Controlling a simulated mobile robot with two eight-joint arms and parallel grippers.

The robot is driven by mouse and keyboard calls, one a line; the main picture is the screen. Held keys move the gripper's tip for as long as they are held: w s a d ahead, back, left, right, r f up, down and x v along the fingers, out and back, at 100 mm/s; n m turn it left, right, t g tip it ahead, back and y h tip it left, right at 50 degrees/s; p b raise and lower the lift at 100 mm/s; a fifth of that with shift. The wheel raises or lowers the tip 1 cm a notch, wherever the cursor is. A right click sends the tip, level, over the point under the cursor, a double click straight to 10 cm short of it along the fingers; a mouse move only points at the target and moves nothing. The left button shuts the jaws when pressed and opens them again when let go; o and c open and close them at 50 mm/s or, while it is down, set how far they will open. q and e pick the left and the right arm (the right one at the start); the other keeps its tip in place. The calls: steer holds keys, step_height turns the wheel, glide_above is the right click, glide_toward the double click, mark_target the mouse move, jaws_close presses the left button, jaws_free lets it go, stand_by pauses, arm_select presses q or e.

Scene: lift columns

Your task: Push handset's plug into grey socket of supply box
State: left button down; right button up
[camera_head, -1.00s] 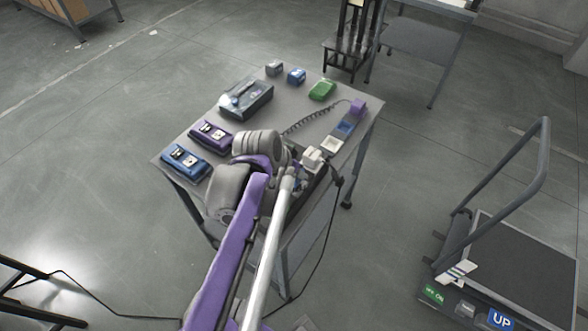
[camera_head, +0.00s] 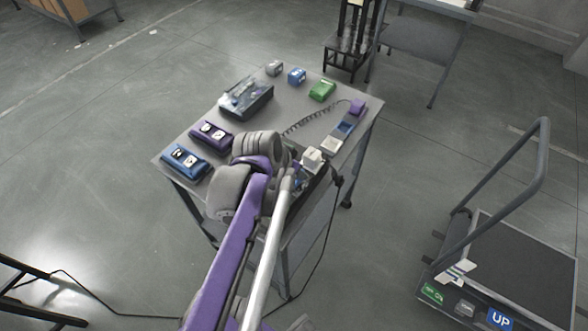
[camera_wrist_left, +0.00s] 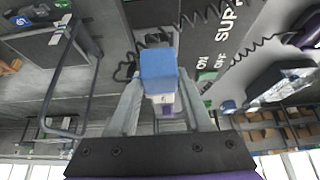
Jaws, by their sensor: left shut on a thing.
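My left gripper (camera_wrist_left: 160,84) is shut on a small block-like plug (camera_wrist_left: 158,66) in the left wrist view. The plug shows a blue face, with a pale part and a purple bit below it. In the head view a pale block (camera_head: 313,158) shows at the end of my purple arm, by the table's right edge. The dark supply box is partly hidden behind the arm; its lettered black face (camera_wrist_left: 208,38) shows in the wrist view. A purple handset (camera_head: 211,135) and a blue handset (camera_head: 184,161) lie at the table's left. I cannot tell whether the plug touches a socket. My right gripper is not in view.
Purple (camera_head: 357,108), blue (camera_head: 345,127) and pale (camera_head: 331,146) blocks line the table's right side; a coiled cord (camera_head: 306,123) runs near them. A grey case (camera_head: 247,98) and a green block (camera_head: 322,90) stand further back. A cart (camera_head: 520,262) stands right.

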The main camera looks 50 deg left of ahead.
arm_select(q)
steer(key=shift+f+b, duration=0.65)
steer(key=shift+f, duration=0.35)
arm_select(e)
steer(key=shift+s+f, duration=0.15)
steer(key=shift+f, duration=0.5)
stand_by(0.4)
arm_select(q)
steer(key=shift+c, duration=0.2)
jaws_free()
steer(key=shift+r, duration=0.2)
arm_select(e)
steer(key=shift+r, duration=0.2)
arm_select(q)
steer(key=shift+r+p, duration=1.75)
steer(key=shift+r, duration=0.05)
steer(key=shift+r+p, duration=1.2)
steer(key=shift+r, duration=0.4)
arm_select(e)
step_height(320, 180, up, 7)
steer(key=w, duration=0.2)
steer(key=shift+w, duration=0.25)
arm_select(q)
steer(key=shift+f, duration=0.1)
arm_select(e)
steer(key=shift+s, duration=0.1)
